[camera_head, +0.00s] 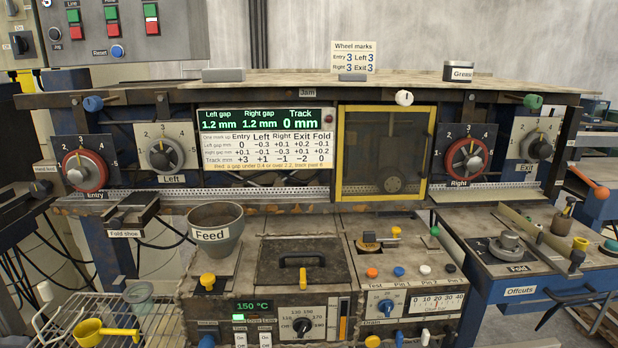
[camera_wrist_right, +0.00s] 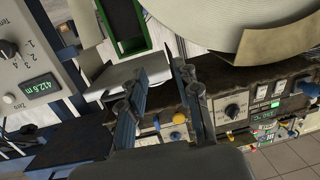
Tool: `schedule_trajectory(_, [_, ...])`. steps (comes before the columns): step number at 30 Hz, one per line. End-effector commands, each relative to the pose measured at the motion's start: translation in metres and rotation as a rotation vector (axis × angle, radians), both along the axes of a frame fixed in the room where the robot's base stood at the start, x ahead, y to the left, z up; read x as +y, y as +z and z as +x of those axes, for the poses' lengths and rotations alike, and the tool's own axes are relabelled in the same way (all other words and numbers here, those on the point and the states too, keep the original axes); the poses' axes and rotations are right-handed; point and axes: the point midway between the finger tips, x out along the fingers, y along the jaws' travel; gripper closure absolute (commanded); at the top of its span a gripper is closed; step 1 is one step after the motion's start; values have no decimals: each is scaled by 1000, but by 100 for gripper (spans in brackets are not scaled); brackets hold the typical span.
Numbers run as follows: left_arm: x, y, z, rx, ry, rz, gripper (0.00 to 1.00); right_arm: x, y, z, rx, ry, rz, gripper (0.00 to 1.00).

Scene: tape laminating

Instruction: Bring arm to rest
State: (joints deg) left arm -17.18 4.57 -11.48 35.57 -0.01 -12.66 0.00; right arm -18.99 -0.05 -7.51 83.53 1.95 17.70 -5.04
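My right gripper (camera_wrist_right: 166,70) shows in the right wrist view, with its two dark fingers apart. It is open and nothing shows between the fingers. Behind the fingers are a dark machine front with a knob (camera_wrist_right: 233,110) and a pale plate (camera_wrist_right: 120,77). I cannot tell whether the fingers touch any of it. Neither arm can be made out in the head view, and my left gripper is in neither view.
The machine bench carries a grey Feed cup (camera_head: 217,232), a black-handled lid (camera_head: 303,262) and a yellow-framed window (camera_head: 383,150). A wire rack with a yellow scoop (camera_head: 97,331) is at lower left. A large pale roll (camera_wrist_right: 215,28) and a green-edged tray (camera_wrist_right: 124,25) appear in the wrist view.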

Motion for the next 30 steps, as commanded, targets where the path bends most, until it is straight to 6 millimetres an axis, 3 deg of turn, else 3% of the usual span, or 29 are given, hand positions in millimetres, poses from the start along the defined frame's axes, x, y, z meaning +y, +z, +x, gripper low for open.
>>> schedule_trajectory(1, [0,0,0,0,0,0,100,0,-38,-14,97,12,-14,68])
schedule_trajectory(6, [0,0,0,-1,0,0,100,-4,-152,-78,422,45,-58,68])
schedule_trajectory(8, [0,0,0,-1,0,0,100,-9,-188,-107,535,52,-76,68])
schedule_trajectory(12, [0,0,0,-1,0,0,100,-25,-259,-186,800,64,-122,68])
schedule_trajectory(15, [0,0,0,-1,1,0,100,-41,-296,-247,979,68,-155,68])
schedule_trajectory(18, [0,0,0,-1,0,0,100,-56,-320,-302,1130,66,-186,68])
schedule_trajectory(22, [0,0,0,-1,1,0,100,-71,-335,-353,1263,63,-214,68])
schedule_trajectory(25, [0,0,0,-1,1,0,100,-77,-339,-372,1314,60,-225,68])
schedule_trajectory(30, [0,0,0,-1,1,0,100,-79,-340,-377,1326,60,-228,68])
